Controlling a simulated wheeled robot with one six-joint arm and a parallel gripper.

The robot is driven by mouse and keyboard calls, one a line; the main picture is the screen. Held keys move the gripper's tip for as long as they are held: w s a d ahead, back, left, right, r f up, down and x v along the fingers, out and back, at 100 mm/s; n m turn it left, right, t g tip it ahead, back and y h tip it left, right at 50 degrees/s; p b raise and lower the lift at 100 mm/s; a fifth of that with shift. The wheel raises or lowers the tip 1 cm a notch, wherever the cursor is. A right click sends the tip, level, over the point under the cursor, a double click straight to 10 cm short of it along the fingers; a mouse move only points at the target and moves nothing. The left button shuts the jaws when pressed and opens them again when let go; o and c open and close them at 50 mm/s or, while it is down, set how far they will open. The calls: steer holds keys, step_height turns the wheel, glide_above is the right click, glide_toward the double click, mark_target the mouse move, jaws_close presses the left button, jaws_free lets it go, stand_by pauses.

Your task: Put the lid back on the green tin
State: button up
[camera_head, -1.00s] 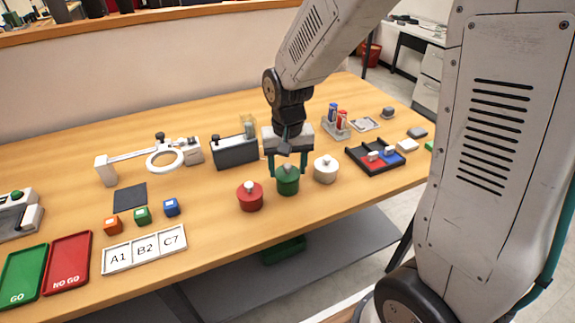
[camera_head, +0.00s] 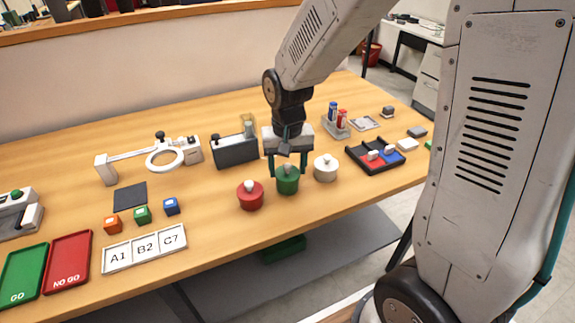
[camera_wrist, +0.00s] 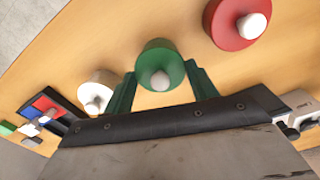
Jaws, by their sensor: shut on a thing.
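The green tin (camera_head: 288,187) stands on the table between a red tin (camera_head: 250,199) and a white tin (camera_head: 325,173). Its green lid with a pale knob (camera_wrist: 160,80) is over the tin, and the two look like one piece. I cannot tell whether a gap lies between them. My gripper (camera_head: 287,170) points down over the tin, with one green finger on each side of the lid, shut on it. In the wrist view my gripper (camera_wrist: 161,72) shows the same, with the knob between the fingers.
The red tin and the white tin stand close on either side. A dark divided tray (camera_head: 377,167) is to the right. A dark grey box (camera_head: 236,152) is behind to the left. The table's front edge is just ahead of the tins.

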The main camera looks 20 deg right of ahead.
stand_by(0.3)
steer(key=o, duration=1.4)
steer(key=shift+r, duration=0.1)
steer(key=shift+r, duration=3.4)
jaws_close()
steer(key=shift+f, duration=0.15)
